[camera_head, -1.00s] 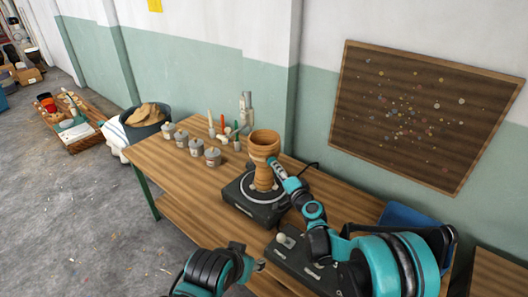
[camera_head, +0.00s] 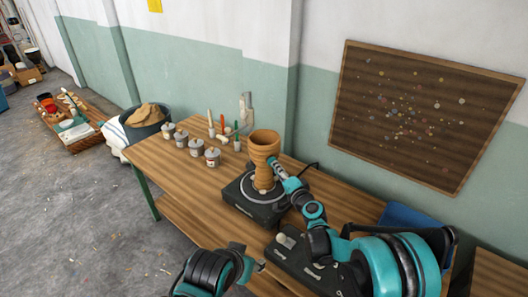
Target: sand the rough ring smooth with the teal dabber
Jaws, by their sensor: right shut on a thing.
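A brown clay goblet drum (camera_head: 264,146) stands upright on the round plate of a dark turntable (camera_head: 248,210), wide mouth up. Ridged bands run around its body; I cannot tell which is the rough ring or how rough it is. My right gripper (camera_head: 281,174) is at the drum's right side, shut on the teal dabber (camera_head: 273,163). The dabber's tip is at or very near the drum wall; contact is unclear and the arm hides part of it. My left gripper (camera_head: 250,257) is low at the table's front edge, away from the drum; its fingers are unclear.
Several lidded grey pots (camera_head: 196,147) stand on the wooden table (camera_head: 160,160) at left. Upright tools (camera_head: 224,126) and a grey bottle (camera_head: 246,107) stand behind the drum. A dark box (camera_head: 300,264) lies under my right arm. Bare tabletop lies left of the turntable.

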